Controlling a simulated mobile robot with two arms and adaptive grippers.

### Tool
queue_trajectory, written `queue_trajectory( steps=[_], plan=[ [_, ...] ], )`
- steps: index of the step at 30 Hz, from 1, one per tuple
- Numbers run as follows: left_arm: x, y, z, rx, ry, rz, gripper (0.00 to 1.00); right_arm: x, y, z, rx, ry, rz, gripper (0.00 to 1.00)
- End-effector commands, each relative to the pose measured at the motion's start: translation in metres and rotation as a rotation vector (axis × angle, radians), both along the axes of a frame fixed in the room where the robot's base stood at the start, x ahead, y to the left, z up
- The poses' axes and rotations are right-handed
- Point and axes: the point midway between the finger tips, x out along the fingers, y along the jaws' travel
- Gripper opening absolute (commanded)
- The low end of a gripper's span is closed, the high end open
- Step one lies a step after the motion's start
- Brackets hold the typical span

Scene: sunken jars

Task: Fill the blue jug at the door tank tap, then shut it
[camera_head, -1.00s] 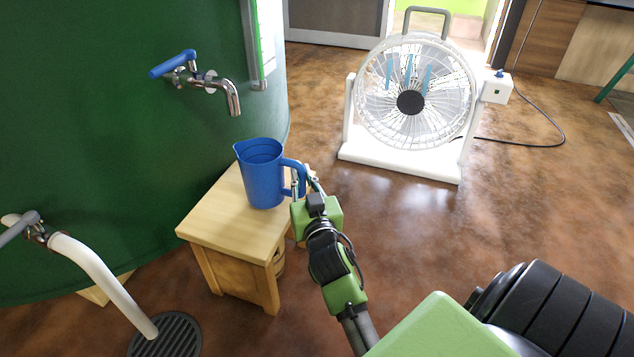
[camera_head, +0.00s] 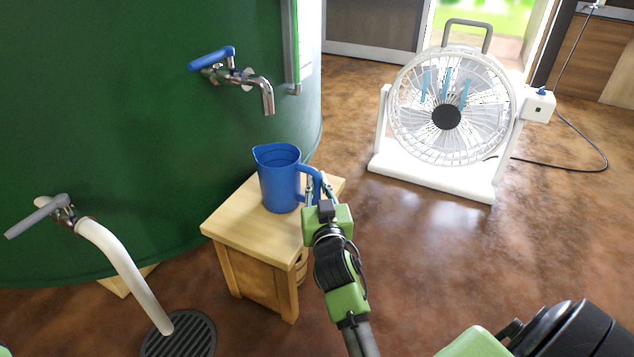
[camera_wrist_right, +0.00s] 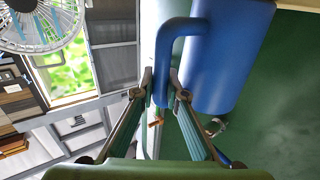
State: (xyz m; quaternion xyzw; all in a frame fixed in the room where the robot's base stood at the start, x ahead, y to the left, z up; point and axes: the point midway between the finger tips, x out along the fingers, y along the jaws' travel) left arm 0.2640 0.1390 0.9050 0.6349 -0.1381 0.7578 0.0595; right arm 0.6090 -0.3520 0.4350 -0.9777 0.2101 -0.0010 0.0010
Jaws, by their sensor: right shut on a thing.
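The blue jug (camera_head: 279,182) stands upright at the top of the wooden stand (camera_head: 236,232); I cannot tell if it rests on it or is just above. My right gripper (camera_head: 317,186) is shut on the jug's handle, on its right side. In the right wrist view the fingers (camera_wrist_right: 161,85) close around the handle, with the blue jug body (camera_wrist_right: 226,55) beside them. The metal tap (camera_head: 247,80) with a blue lever (camera_head: 211,58) sticks out of the green tank (camera_head: 120,120), above the jug. No water shows at its spout. My left gripper is not in view.
A second tap with a grey lever (camera_head: 40,215) and white hose (camera_head: 118,262) is at the lower left, over a round floor drain (camera_head: 180,336). A white fan (camera_head: 447,115) stands at the right with a trailing cable (camera_head: 585,138). Brown floor between is clear.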

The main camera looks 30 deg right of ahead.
Motion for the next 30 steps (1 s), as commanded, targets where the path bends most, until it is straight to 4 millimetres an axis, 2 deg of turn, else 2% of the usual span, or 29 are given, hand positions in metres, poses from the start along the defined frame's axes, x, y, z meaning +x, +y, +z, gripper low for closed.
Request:
queue_trajectory(
  steps=[6, 7, 9, 21, 26, 30],
  plan=[
    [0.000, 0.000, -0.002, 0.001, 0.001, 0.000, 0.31, 0.000, 0.000, -0.003, 0.001, -0.001, 0.000, 0.00],
    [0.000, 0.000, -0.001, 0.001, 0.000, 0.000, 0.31, 0.000, 0.000, -0.003, 0.001, -0.001, 0.000, 0.15],
    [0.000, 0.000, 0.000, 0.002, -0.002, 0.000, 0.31, 0.000, 0.000, -0.002, 0.001, -0.001, 0.000, 0.32],
    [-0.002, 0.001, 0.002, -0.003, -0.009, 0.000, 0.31, -0.003, 0.001, -0.004, 0.001, 0.002, 0.000, 0.32],
    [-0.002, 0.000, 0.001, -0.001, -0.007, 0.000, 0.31, -0.018, 0.008, -0.005, 0.003, 0.003, 0.000, 0.32],
    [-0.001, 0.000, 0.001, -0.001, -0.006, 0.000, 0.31, -0.039, 0.019, -0.007, 0.007, 0.005, 0.001, 0.32]
  ],
)
